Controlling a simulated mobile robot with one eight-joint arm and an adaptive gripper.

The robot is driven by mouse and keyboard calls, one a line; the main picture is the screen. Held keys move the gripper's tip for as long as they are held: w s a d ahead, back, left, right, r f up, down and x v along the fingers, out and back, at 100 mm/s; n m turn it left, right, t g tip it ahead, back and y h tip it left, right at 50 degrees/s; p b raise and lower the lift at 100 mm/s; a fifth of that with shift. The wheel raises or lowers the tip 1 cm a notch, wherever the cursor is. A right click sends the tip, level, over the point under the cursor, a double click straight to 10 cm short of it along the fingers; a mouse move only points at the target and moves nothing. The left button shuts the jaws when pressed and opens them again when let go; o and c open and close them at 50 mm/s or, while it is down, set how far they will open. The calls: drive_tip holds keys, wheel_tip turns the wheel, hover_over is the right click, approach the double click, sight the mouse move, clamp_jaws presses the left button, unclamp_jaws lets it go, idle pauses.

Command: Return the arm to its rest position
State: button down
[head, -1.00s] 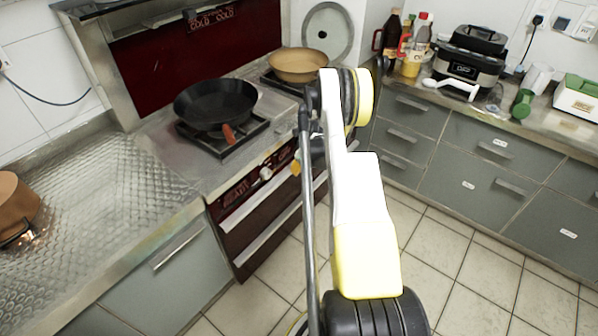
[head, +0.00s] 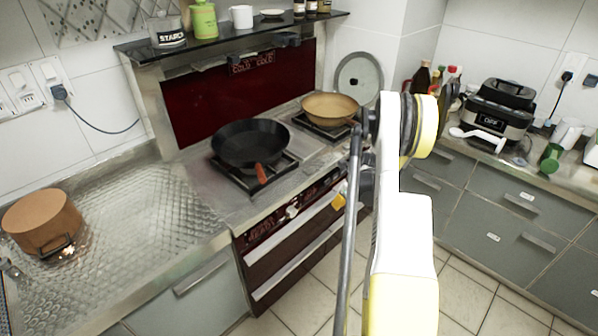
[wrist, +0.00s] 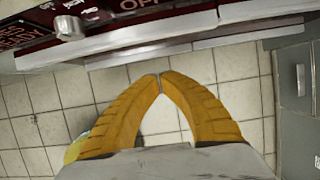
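My arm stands in the right half of the head view, in front of the hob. My gripper (wrist: 160,78) shows in the wrist view with its two yellow fingers meeting at the tips. It is shut with nothing between the fingers. It points down past the oven front (wrist: 130,35) over the tiled floor (wrist: 235,75). In the head view, a small yellow part of the gripper (head: 338,201) shows beside the oven handles, and my arm hides most of the rest.
A black frying pan (head: 250,143) and a tan pan (head: 331,108) sit on the hob. A copper pot (head: 42,222) stands on the left counter. An appliance (head: 498,110) and bottles (head: 421,78) stand on the right counter. A shelf (head: 225,38) hangs above the hob.

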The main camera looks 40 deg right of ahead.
drive_tip(key=w+a+r+n, duration=0.3)
drive_tip(key=a+r+n, duration=1.1)
drive_tip(key=a+r, duration=0.95)
drive_tip(key=s+a+r+n+t+h, duration=0.1)
drive_tip(key=s+a+r+n, duration=0.7)
drive_tip(key=a+r+n, duration=0.3)
drive_tip(key=s+a+f+n+t, duration=0.1)
drive_tip(key=s+a+n, duration=0.8)
drive_tip(key=s+a, duration=0.1)
drive_tip(key=shift+s+f+n+t+y, duration=0.15)
drive_tip(key=shift+n+t+y, duration=0.15)
drive_tip(key=shift+n, duration=0.1)
